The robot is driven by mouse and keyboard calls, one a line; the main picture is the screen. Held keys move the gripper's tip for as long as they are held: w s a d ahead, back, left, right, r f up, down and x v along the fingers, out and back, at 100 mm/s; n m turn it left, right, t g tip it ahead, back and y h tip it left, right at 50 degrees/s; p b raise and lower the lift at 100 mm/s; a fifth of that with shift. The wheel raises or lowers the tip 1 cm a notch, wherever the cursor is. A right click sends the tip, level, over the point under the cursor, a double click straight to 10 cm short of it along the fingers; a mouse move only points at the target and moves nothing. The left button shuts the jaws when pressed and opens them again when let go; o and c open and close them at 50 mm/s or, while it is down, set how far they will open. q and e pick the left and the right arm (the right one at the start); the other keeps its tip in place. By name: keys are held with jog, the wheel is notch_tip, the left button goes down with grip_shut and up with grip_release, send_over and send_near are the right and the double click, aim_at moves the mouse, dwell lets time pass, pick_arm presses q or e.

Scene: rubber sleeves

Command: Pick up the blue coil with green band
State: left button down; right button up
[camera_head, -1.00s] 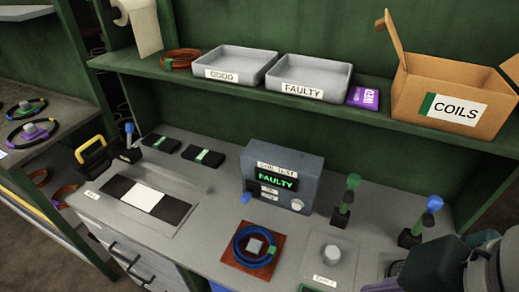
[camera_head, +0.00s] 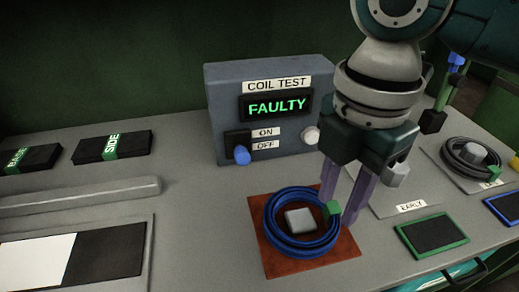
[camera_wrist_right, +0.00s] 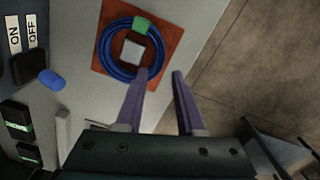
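The blue coil (camera_head: 275,218) lies flat on a red-brown square plate (camera_head: 277,262), around a grey block (camera_head: 300,220). Its green band (camera_head: 332,209) is on the coil's right side in the head view. In the right wrist view the coil (camera_wrist_right: 103,55) lies beyond the fingertips, mostly to the left, with the green band (camera_wrist_right: 142,25) at its top. My right gripper (camera_head: 338,208) points down with its purple fingers open and empty, near the band. I cannot tell if a finger touches the coil. My left gripper is out of view.
The grey coil test box (camera_head: 225,95) stands behind and reads FAULTY. A dark coil (camera_head: 450,160) lies around a peg at right. A green-framed pad (camera_head: 432,235) is on the front right. The bench left of the plate (camera_head: 195,225) is clear.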

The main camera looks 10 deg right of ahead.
aim_at(324, 240)
notch_tip(324, 240, down, 3)
jog(key=shift+s+d+r, duration=0.15)
jog(key=shift+r, duration=0.05)
jog(key=f, duration=0.2)
jog(key=f+b, duration=0.1)
jog(key=f, duration=0.2)
jog(key=shift+a+f, duration=0.3)
jog(key=shift+f, duration=0.1)
jog(key=shift+c, duration=0.3)
grip_shut()
jog(key=shift+r, duration=0.15)
dwell(0.4)
